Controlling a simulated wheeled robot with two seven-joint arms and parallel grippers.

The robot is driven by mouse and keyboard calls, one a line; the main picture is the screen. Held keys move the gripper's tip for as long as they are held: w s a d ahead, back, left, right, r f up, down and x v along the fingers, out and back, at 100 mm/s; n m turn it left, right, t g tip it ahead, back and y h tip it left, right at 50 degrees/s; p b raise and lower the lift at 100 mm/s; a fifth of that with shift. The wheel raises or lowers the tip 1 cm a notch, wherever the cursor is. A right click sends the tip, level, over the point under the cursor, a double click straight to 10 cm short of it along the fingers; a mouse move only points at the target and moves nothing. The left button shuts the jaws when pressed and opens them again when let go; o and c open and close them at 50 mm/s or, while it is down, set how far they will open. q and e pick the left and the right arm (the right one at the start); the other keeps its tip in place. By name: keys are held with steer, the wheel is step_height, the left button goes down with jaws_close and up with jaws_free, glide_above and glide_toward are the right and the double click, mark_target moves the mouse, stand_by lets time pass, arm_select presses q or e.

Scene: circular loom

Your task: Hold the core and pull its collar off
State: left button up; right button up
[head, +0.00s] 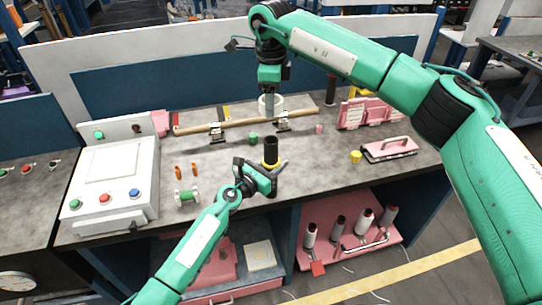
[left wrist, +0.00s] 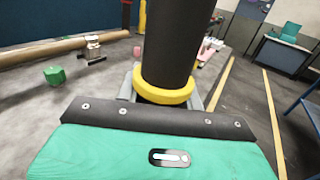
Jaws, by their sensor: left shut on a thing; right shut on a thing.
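The core (head: 271,148) is a dark upright cylinder with a yellow band (head: 272,166) low on it. My left gripper (head: 272,175) is shut on the core near this band, by the bench's front edge. In the left wrist view the core (left wrist: 172,40) rises between the fingers, with the yellow band (left wrist: 164,90) around it. My right gripper (head: 270,112) points down above and behind the core, apart from it. It is shut on a white ring-shaped piece (head: 278,101), which I take for the collar. The core's lower end is mostly hidden.
A wooden bar (head: 240,122) on clamps lies across the back of the bench. A green block (head: 253,138), a green-white spool (head: 187,195) and a yellow piece (head: 355,156) stand around. A control box (head: 115,175) is at left, a pink-handled tool (head: 388,148) at right.

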steer(key=shift+r, duration=0.1)
step_height(320, 180, up, 8)
stand_by(0.9)
stand_by(0.4)
arm_select(q)
steer(key=o, duration=1.1)
steer(key=v, duration=1.2)
